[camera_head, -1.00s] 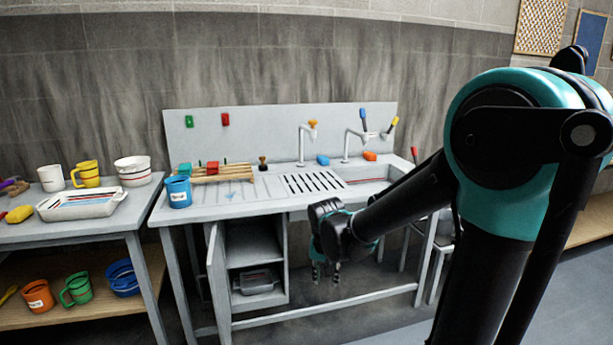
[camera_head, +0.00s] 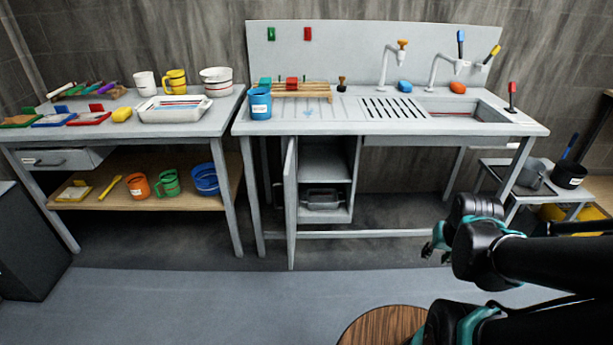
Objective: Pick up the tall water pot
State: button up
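No vessel in the head view is plainly the tall water pot. A yellow jug-like mug with a handle (camera_head: 176,82) stands upright at the back of the left table, beside a white cup (camera_head: 145,84). My gripper (camera_head: 435,254) is at the lower right, in front of the sink table. Its small teal fingers look apart, with nothing between them. It touches none of these vessels.
The sink table (camera_head: 350,128) has a blue mug (camera_head: 260,103) on its left side and an open cabinet door (camera_head: 291,200) below. Orange and green mugs and blue bowls stand on the left shelf (camera_head: 110,200). A round wooden top (camera_head: 380,328) is near. The floor between is clear.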

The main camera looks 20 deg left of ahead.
aim_at(259, 98)
jog(key=k+j, duration=0.1)
jog(key=j, duration=1.15)
jog(key=k+j, duration=0.15)
jog(key=j, duration=1.05)
jog(key=k, duration=0.05)
